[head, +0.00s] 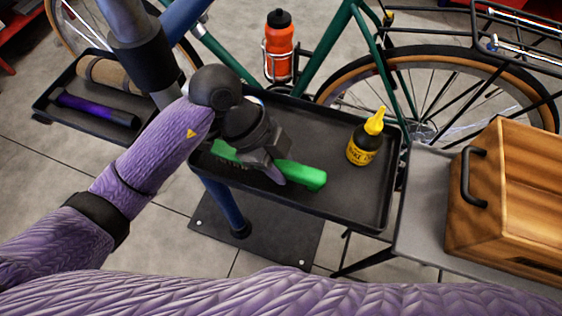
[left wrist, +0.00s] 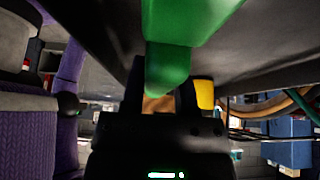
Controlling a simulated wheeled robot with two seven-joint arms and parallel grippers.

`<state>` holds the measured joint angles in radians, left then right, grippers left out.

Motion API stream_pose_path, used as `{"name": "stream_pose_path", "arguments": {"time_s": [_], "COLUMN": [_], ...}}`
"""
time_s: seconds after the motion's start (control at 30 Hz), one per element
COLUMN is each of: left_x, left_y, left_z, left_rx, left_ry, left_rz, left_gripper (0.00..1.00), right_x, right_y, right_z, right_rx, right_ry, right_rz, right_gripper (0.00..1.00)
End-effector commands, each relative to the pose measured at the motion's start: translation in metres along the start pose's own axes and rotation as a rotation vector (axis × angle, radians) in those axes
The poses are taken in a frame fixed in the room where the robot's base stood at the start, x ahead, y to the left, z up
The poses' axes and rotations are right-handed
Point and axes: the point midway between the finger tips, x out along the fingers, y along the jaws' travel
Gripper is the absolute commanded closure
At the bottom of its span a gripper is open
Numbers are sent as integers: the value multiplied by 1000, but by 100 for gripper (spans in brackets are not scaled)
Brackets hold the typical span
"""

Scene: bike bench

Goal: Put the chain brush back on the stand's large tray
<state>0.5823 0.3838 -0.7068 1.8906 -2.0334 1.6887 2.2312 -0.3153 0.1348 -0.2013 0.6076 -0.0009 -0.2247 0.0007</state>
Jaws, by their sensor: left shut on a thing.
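The green chain brush (head: 302,175) is over the left front part of the stand's large dark tray (head: 345,212). My left gripper (head: 272,172) is shut on the brush near its middle, and the gripper hides part of it. In the left wrist view the green brush (left wrist: 175,65) passes between the fingers, close to the dark tray surface. I cannot tell whether the brush touches the tray. My right gripper is not in view.
A black bottle with a yellow cap (head: 366,138) stands on the right part of the large tray. A smaller tray (head: 48,108) at the left holds a purple tool and a tan roll. A wooden box (head: 505,200) stands on a grey surface at right. A bicycle (head: 340,30) is behind.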

Motion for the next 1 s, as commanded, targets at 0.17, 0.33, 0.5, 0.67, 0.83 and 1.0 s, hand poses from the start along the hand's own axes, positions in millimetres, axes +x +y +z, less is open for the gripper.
{"name": "stream_pose_path", "arguments": {"time_s": [0.17, 0.33, 0.5, 0.67, 0.83, 1.0], "left_x": [-2, 0, 0, 0, -23, -74], "left_y": [0, 0, 0, 0, -1, -1], "left_z": [-1, 0, 0, 0, -3, -4], "left_rx": [1, 1, 1, 1, 0, 1], "left_ry": [-2, -2, -2, -2, -3, -5], "left_rz": [-1, -1, -1, -1, -6, -6], "left_gripper": [100, 48, 27, 27, 27, 27], "right_x": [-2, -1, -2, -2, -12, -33], "right_y": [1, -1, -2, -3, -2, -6], "right_z": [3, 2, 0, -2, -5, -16], "right_rx": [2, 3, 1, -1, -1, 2], "right_ry": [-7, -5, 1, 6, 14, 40], "right_rz": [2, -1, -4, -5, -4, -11], "right_gripper": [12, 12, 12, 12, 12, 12]}}
